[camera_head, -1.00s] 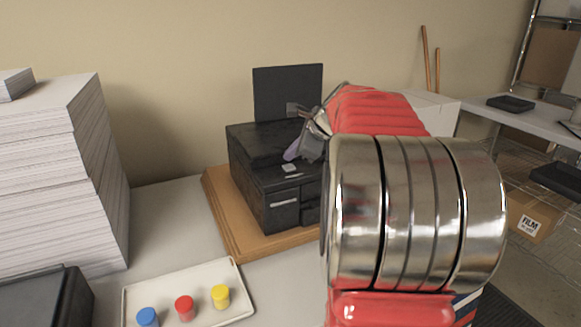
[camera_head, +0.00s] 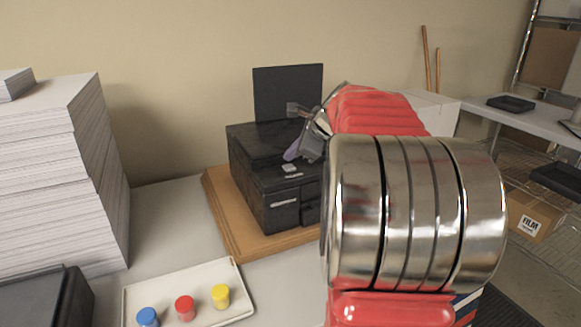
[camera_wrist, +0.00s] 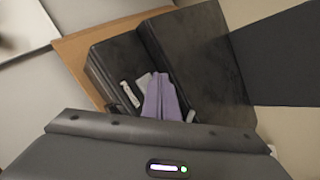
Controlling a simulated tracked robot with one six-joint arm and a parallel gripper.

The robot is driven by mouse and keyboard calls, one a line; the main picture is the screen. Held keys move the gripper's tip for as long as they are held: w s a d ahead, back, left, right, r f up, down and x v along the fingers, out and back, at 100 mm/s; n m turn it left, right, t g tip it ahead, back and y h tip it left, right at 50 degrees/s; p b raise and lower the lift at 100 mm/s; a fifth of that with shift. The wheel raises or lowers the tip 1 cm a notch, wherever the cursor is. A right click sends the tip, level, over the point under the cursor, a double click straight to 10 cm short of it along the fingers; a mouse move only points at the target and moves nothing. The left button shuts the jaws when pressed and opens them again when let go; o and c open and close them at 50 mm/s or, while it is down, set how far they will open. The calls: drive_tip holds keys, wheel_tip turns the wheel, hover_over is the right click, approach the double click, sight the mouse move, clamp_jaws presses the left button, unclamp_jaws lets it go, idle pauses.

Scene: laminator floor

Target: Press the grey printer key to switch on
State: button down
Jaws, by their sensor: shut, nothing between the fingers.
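The black printer (camera_head: 262,185) stands on a wooden board on the table, its tall back panel upright. The small light-grey key (camera_head: 289,168) is on its top front part. It also shows in the wrist view (camera_wrist: 143,80), just left of my fingertips. My gripper (camera_head: 290,153) is shut and empty, its purple fingers pointing down over the printer's top, close to the key. In the wrist view the purple fingers (camera_wrist: 161,98) are together. I cannot tell whether they touch the printer. My red arm and metal rings hide the printer's right side.
The wooden board (camera_head: 222,215) extends around the printer. A cream tray (camera_head: 205,268) with a blue, a red and a yellow piece lies in front. Tall paper stacks (camera_head: 50,190) stand at left. A white side table (camera_head: 530,118) is at right.

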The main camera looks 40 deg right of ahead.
sight(292, 168)
drive_tip(key=shift+f, duration=0.1)
drive_tip(key=shift+f, duration=0.3)
drive_tip(key=shift+f, duration=0.5)
idle(1.0)
drive_tip(key=shift+r, duration=1)
drive_tip(key=shift+r, duration=2.95)
